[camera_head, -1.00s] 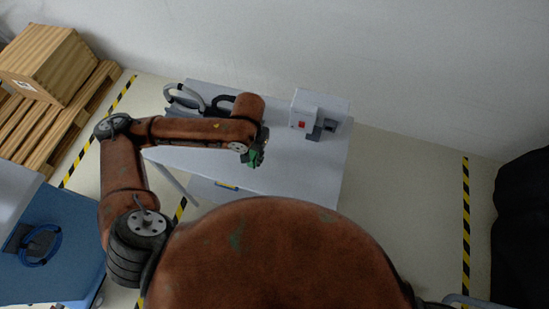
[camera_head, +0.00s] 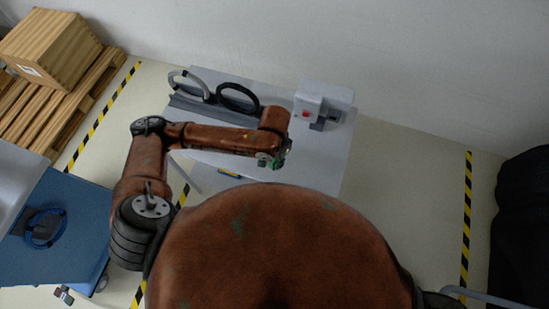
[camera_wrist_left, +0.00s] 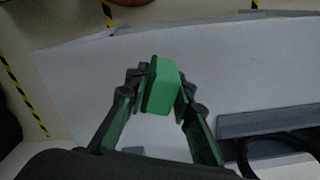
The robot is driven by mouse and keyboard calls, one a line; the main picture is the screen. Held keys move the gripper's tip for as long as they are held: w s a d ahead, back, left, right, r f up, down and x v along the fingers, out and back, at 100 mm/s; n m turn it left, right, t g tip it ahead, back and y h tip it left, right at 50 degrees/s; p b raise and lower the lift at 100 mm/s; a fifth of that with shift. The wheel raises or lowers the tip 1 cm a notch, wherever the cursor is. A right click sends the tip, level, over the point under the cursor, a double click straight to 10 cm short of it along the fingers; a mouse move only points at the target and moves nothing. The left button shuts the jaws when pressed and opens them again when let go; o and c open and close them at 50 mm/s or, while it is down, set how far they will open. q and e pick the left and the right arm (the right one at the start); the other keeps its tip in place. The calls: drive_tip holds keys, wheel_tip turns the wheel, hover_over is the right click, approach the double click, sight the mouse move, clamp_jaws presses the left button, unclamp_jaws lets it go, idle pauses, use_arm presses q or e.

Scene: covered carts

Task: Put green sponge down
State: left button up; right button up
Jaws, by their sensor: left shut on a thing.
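The green sponge (camera_wrist_left: 162,86) is a small green block between the fingertips of my left gripper (camera_wrist_left: 160,92) in the left wrist view. The gripper is shut on it. In the head view my left gripper (camera_head: 279,160) is over the near right part of the pale grey cart top (camera_head: 325,170), mostly hidden by my wrist. The wrist view shows bare cart top around and beyond the sponge. I cannot tell how high the sponge is above the surface. My right gripper is not in view.
A grey box with a red button (camera_head: 318,102) stands at the cart's back right. Two looped handles or cables, one grey (camera_head: 187,82) and one black (camera_head: 238,97), are at its back left. A yellow marker-like item (camera_head: 229,173) lies near the front edge. A blue cart (camera_head: 75,200) stands at left.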

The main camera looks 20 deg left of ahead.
use_arm(q)
drive_tip(key=w+f, duration=0.1)
drive_tip(key=f, duration=0.1)
drive_tip(key=w+a+f, duration=0.1)
drive_tip(key=w, duration=0.1)
drive_tip(key=w+f, duration=0.1)
drive_tip(key=f, duration=0.1)
drive_tip(key=shift+w+a+f+b, duration=0.15)
drive_tip(key=shift+w+f+b, duration=0.15)
drive_tip(key=shift+b, duration=0.1)
drive_tip(key=shift+w+f, duration=0.1)
drive_tip(key=shift+f, duration=1.6)
drive_tip(key=o, duration=0.9)
drive_tip(key=shift+f, duration=0.1)
wheel_tip(320, 180, up, 12)
drive_tip(key=p, duration=0.1)
